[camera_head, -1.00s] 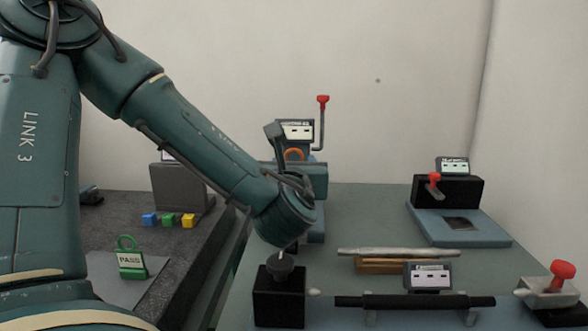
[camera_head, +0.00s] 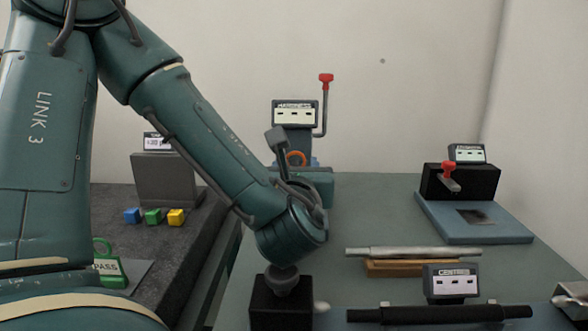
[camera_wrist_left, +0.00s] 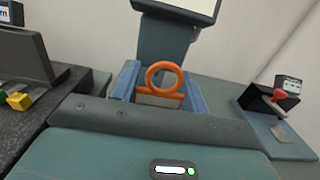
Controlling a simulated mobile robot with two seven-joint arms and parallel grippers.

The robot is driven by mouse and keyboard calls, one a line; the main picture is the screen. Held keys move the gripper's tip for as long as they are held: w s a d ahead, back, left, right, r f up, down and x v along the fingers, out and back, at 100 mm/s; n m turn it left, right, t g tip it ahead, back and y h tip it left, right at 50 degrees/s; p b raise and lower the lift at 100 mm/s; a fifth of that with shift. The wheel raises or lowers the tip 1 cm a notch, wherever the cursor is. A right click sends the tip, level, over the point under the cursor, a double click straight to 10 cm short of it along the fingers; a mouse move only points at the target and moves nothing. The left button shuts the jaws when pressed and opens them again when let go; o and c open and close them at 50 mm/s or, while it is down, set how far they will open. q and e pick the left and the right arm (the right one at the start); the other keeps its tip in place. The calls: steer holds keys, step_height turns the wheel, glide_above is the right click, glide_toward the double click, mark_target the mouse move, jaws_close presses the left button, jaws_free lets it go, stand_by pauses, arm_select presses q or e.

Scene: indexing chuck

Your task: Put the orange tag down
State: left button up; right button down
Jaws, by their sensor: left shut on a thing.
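The orange tag shows as an orange ring (camera_head: 296,158) just beyond my left gripper (camera_head: 299,167), in front of the back station. In the left wrist view its ring (camera_wrist_left: 165,78) stands upright, with a short orange body below it. My left gripper is shut on the orange tag. Its teal housing hides the fingers and the tag's lower part, so I cannot tell whether the tag touches anything below. A blue-grey fixture (camera_wrist_left: 196,92) stands around or behind it.
The back station carries a screen (camera_head: 295,114) and red-knobbed lever (camera_head: 326,78). A green PASS tag (camera_head: 110,270) and coloured cubes (camera_head: 153,216) are on the dark left bench. A metal bar (camera_head: 412,252), a black bar (camera_head: 440,314) and a blue-based fixture (camera_head: 475,218) occupy the right.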

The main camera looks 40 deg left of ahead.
arm_select(q)
steer(key=shift+r, duration=0.1)
arm_select(e)
steer(key=shift+r, duration=0.1)
arm_select(q)
steer(key=shift+f, duration=0.2)
steer(key=o, duration=1)
steer(key=shift+r, duration=0.1)
arm_select(e)
steer(key=shift+s, duration=0.1)
arm_select(q)
steer(key=shift+o, duration=0.2)
